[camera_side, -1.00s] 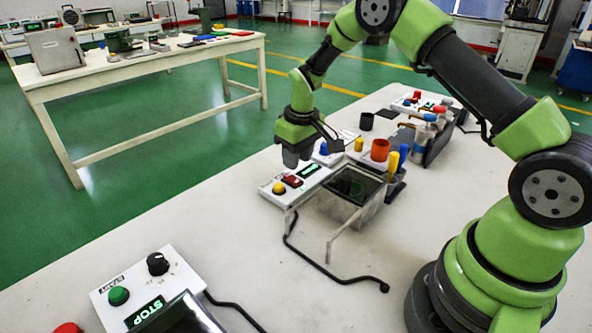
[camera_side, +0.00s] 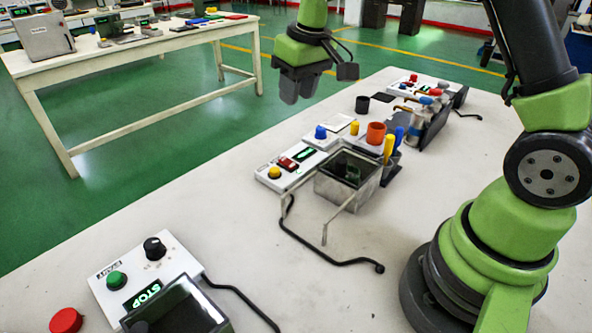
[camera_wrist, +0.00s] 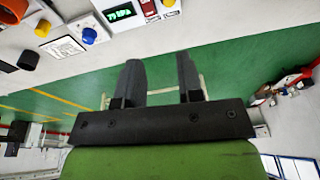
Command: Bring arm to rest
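My gripper (camera_side: 297,90) hangs in the air above the far edge of the white work table, higher than everything on it. Part of this box also shows at the top of the wrist view (camera_wrist: 103,22).
A STOP control box (camera_side: 133,268) is at the front left, near a red button (camera_side: 66,320). Bare table lies between. A second table (camera_side: 150,52) stands behind.

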